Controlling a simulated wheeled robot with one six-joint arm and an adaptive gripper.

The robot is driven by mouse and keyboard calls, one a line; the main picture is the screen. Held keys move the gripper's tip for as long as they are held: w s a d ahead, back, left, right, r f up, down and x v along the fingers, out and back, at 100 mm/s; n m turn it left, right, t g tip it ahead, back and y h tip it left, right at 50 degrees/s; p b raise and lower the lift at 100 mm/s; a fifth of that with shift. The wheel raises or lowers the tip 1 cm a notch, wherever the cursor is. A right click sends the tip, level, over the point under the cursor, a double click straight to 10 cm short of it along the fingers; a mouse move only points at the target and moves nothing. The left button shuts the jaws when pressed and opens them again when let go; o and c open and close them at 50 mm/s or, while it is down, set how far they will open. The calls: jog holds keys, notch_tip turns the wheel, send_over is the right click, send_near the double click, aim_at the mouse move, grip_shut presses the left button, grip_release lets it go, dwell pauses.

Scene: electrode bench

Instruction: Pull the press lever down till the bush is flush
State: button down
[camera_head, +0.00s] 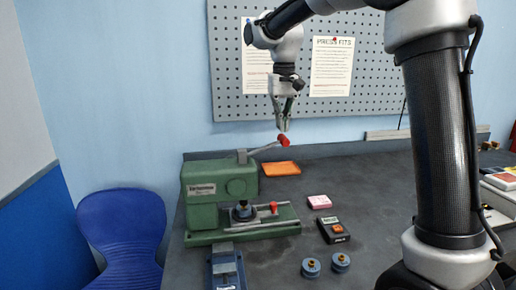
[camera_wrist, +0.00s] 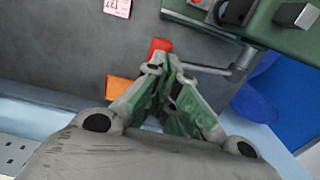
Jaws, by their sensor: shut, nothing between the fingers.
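The green press (camera_head: 207,207) stands on the bench at the left. Its grey lever (camera_head: 262,149) slants up to the right and ends in a red knob (camera_head: 284,140). My gripper (camera_head: 283,128) points down with its fingers shut, just above the knob. In the wrist view the closed fingertips (camera_wrist: 173,62) lie close by the red knob (camera_wrist: 160,46); I cannot tell if they touch it. A dark round piece (camera_head: 243,211) sits on the press bed; how far the bush stands proud is too small to tell.
An orange pad (camera_head: 281,168) lies behind the press. A pink note (camera_head: 319,202), a dark handheld device (camera_head: 333,230) and two blue round parts (camera_head: 311,268) lie to the right. A blue fixture (camera_head: 227,270) stands in front. The pegboard (camera_head: 226,100) is behind my gripper.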

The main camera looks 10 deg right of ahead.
jog(key=shift+r, duration=2.55)
jog(key=shift+w, duration=0.1)
notch_tip(320, 180, down, 4)
jog(key=shift+r+n, duration=0.2)
jog(key=shift+n, duration=0.4)
jog(key=shift+s+d+f, duration=0.25)
jog(key=shift+s+f, duration=0.15)
jog(key=shift+s, duration=0.2)
jog(key=shift+s+d+f, duration=0.25)
jog(key=shift+s+f, duration=0.1)
jog(key=shift+s, duration=0.25)
jog(key=s+d+f+t, duration=0.1)
jog(key=s+d, duration=0.3)
jog(key=s, duration=0.5)
jog(key=s+d+f+t, duration=0.1)
jog(key=s+d+t, duration=0.1)
jog(key=s+d, duration=0.3)
jog(key=s+d+f+m+t, duration=0.1)
jog(key=s+d, duration=0.4)
jog(key=s, duration=0.8)
jog(key=shift+s+d+f, duration=0.2)
jog(key=shift+s+f, duration=0.2)
jog(key=shift+f, duration=0.1)
